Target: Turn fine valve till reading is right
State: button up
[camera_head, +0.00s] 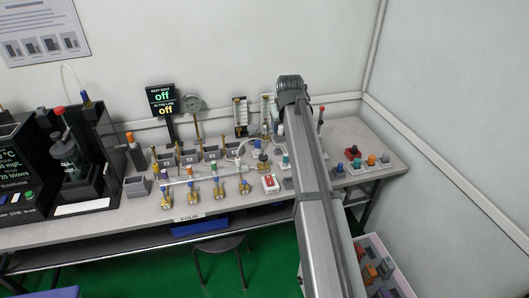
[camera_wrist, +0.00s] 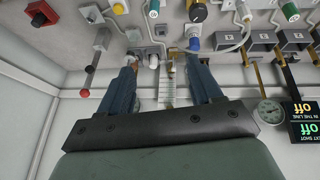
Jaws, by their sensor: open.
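My gripper (camera_wrist: 163,64) is open in the wrist view, its two blue-grey fingers spread and pointing toward the bench fittings. A white-capped fitting (camera_wrist: 153,60) and a clear scaled tube (camera_wrist: 168,85) show between the fingers; I cannot tell whether either finger touches anything. A blue knob (camera_wrist: 194,42) is near the right fingertip. Which knob is the fine valve is not clear. A round dial gauge (camera_head: 192,102) stands at the back and also shows in the wrist view (camera_wrist: 270,111); its reading is too small. The display (camera_head: 162,98) reads "off" twice. My arm hides the fingers in the head view.
Several brass valves with coloured knobs (camera_head: 191,183) line the bench front. A red button box (camera_head: 270,183) is beside my arm. A red-knobbed lever (camera_head: 321,114) stands right of it. Dark testers (camera_head: 75,160) fill the left; a bin (camera_head: 378,265) is at lower right.

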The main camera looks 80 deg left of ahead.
jog(key=g, duration=0.2)
send_near(263, 156)
jog(key=shift+h, duration=0.3)
jog(key=x, duration=0.8)
jog(key=shift+a, duration=0.3)
jog(key=shift+c, duration=0.2)
jog(key=c, duration=1)
jog(key=shift+m+t, duration=0.3)
